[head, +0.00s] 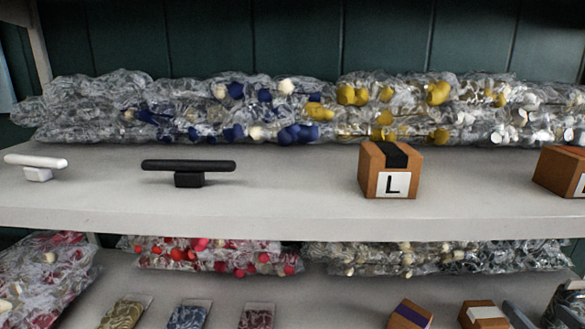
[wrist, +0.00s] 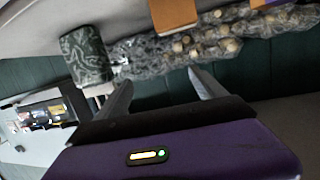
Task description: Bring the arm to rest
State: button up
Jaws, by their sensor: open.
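The purple wrist body with a small lit indicator fills the lower part of that view. Behind the fingers are a dark green panelled wall and clear bags with pale round pieces (wrist: 205,45). The fingers look clear of these things, though the exact distance cannot be told.
In the head view, a white shelf (head: 290,215) holds a white handle (head: 36,165), a black handle (head: 188,168), a box marked L (head: 391,170) and another box (head: 562,172). Bags line its back. A lower shelf holds more bags and boxes.

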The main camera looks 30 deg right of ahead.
jog(key=shift+t+h, duration=0.8)
jog(key=a+f, duration=0.1)
jog(key=a, duration=0.2)
jog(key=w+a+f, duration=0.1)
jog(key=a, duration=0.2)
jog(key=a+f+b, duration=0.1)
jog(key=a, duration=0.2)
jog(key=shift+w+a+f, duration=0.15)
jog(key=shift+w+f, duration=0.15)
jog(key=a+f+n+y, duration=0.1)
jog(key=a, duration=0.3)
jog(key=a+f+n+t+y, duration=0.1)
jog(key=a, duration=0.2)
jog(key=a+f+n+t+y, duration=0.1)
jog(key=a, duration=0.3)
jog(key=shift+s+a+f+b, duration=0.1)
jog(key=shift+s+a+b, duration=0.1)
jog(key=shift+a+b, duration=0.15)
jog(key=s+a+f+n+y, duration=0.2)
jog(key=s+a+f+y, duration=0.1)
jog(key=a, duration=0.4)
jog(key=s+a+f+n+y, duration=0.3)
jog(key=s+a+y, duration=0.2)
jog(key=a, duration=0.3)
jog(key=shift+s+a+f+g+b, duration=0.3)
jog(key=shift+s+f+b, duration=0.05)
jog(key=shift+s+b, duration=0.1)
